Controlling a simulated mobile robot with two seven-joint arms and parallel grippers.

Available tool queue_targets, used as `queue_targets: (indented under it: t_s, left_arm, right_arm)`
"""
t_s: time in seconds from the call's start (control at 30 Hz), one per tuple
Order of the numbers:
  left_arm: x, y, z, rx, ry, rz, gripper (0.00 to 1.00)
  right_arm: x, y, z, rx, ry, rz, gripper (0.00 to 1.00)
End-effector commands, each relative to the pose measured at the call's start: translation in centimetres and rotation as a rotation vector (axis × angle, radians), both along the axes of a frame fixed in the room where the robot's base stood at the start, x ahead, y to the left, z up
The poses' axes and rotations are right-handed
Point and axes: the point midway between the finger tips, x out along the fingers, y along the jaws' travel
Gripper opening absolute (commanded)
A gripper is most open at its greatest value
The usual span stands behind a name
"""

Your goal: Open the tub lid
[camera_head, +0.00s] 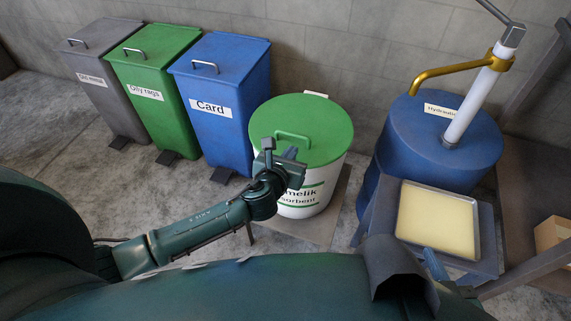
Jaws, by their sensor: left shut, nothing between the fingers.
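A green loop handle (292,134) rises from the front of the lid. My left gripper (290,153) is at the front edge of the lid, just below the handle in the picture. It is shut and empty; I cannot tell whether it touches the lid or handle. My arm hides part of the tub's label. A small blue-grey part of my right gripper (434,264) shows at the lower right; the rest is hidden.
Grey, green and blue pedal bins (230,112) stand left of the tub. A blue drum (437,150) with a pump stands right of it, behind a tray (401,237) on a stand. A cardboard box (553,238) is far right.

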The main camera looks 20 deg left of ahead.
Motion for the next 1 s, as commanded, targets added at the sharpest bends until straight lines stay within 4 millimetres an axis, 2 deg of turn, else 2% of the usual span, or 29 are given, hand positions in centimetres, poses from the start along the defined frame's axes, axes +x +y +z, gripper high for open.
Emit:
queue_targets:
  t_s: [0.1, 0.23, 0.67, 0.87, 1.0]
  left_arm:
    - [1.7, -0.1, -0.8, -0.001, -0.001, 0.001, 0.00]
    - [2.7, -0.1, -1.0, -0.002, 0.000, 0.001, 0.00]
    - [3.0, -0.1, -1.0, -0.002, 0.002, 0.001, 0.00]
    - [3.1, -0.1, -0.2, -0.001, 0.015, 0.001, 0.00]
    - [3.2, -0.1, 1.0, 0.000, 0.043, 0.002, 0.00]
  right_arm:
    - [0.1, 0.2, -0.9, -0.013, 0.004, 0.011, 0.36]
    - [0.2, 0.4, -1.2, -0.022, 0.005, 0.018, 0.36]
    - [0.2, 0.5, -1.1, -0.024, 0.004, 0.021, 0.36]
    - [0.3, 0.4, 0.3, -0.007, 0.000, 0.013, 0.36]
    - [-0.4, -0.8, 2.6, 0.032, -0.006, -0.030, 0.36]
